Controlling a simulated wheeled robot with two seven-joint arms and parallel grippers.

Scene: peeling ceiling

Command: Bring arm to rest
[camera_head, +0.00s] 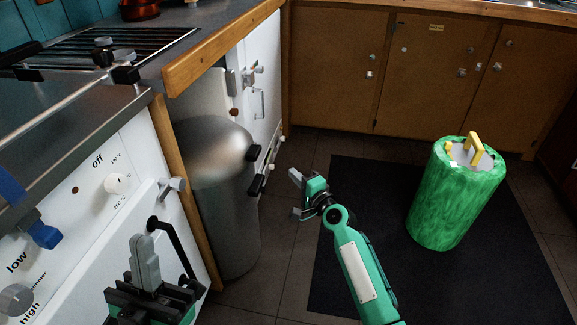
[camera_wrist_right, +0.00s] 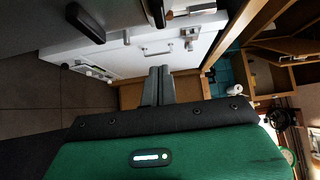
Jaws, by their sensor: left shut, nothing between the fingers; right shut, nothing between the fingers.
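My left gripper (camera_head: 146,262) is low at the left of the head view, in front of the white oven front, its grey fingers pointing up and pressed together with nothing between them. My right arm is green and reaches in from the bottom right of centre. Its gripper (camera_head: 297,194) is in the air to the right of the metal bin. In the right wrist view the right gripper's grey fingers (camera_wrist_right: 157,86) lie side by side, shut and empty, with white cabinet fronts beyond them.
A steel bin (camera_head: 215,195) stands between the white oven (camera_head: 85,220) and other white units. A green cylinder (camera_head: 452,205) with a yellow handle stands on a dark mat (camera_head: 345,210). Brown cupboards (camera_head: 340,70) line the back. Tiled floor between bin and mat is open.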

